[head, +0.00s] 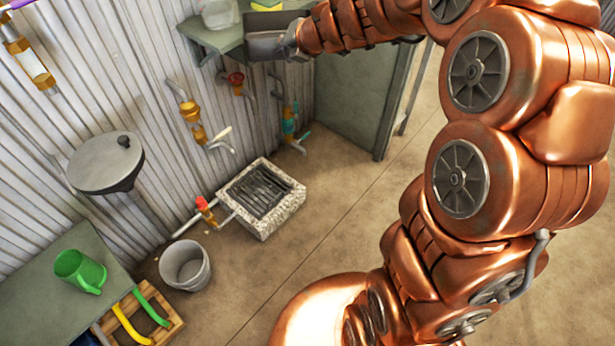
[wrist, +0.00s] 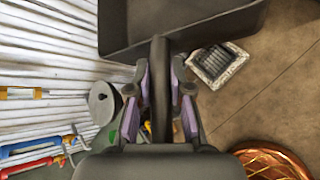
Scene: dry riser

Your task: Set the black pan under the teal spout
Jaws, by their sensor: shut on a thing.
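The black pan (head: 268,45) is at the top of the head view, in front of or over a green shelf. It fills the top of the wrist view (wrist: 180,22), with its handle (wrist: 160,90) running between my fingers. My gripper (head: 295,38) is shut on that handle; it also shows in the wrist view (wrist: 160,85). The teal spout (head: 288,126) is on the corrugated wall, below and slightly right of the pan in the head view. I cannot make out the spout in the wrist view.
A stone-rimmed drain grate (head: 282,218) is on the floor by the wall. A grey bucket (head: 186,266) and a bench (head: 28,292) with a green mug (head: 80,270) are lower left. Floor at right is clear.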

